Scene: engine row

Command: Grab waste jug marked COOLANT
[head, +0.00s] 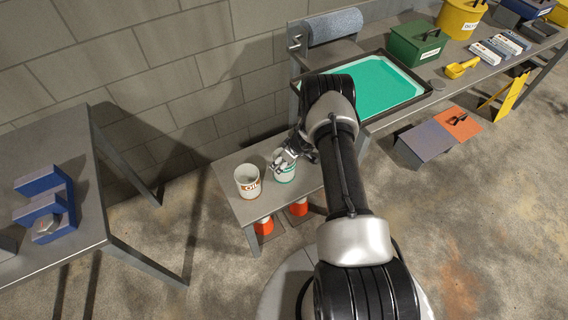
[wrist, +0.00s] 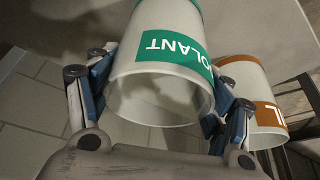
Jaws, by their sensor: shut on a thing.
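The COOLANT waste jug (head: 286,174) is a white cup with a green label band, at the low grey table. In the wrist view the jug (wrist: 160,92) fills the middle, its open rim toward the camera and its green label reading upside down. My gripper (head: 284,160) is at the top of the jug in the head view. In the wrist view my gripper (wrist: 157,95) has a finger on each side of the jug, shut on it. My arm hides part of the table on the right. I cannot tell whether the jug's bottom touches the table.
A white jug with an orange OIL label (head: 247,180) stands close to the left of the COOLANT jug. Orange-and-white cones (head: 264,225) are under the low table (head: 228,197). A tray of green liquid (head: 372,84) is on the bench behind. A workbench (head: 85,225) stands at left.

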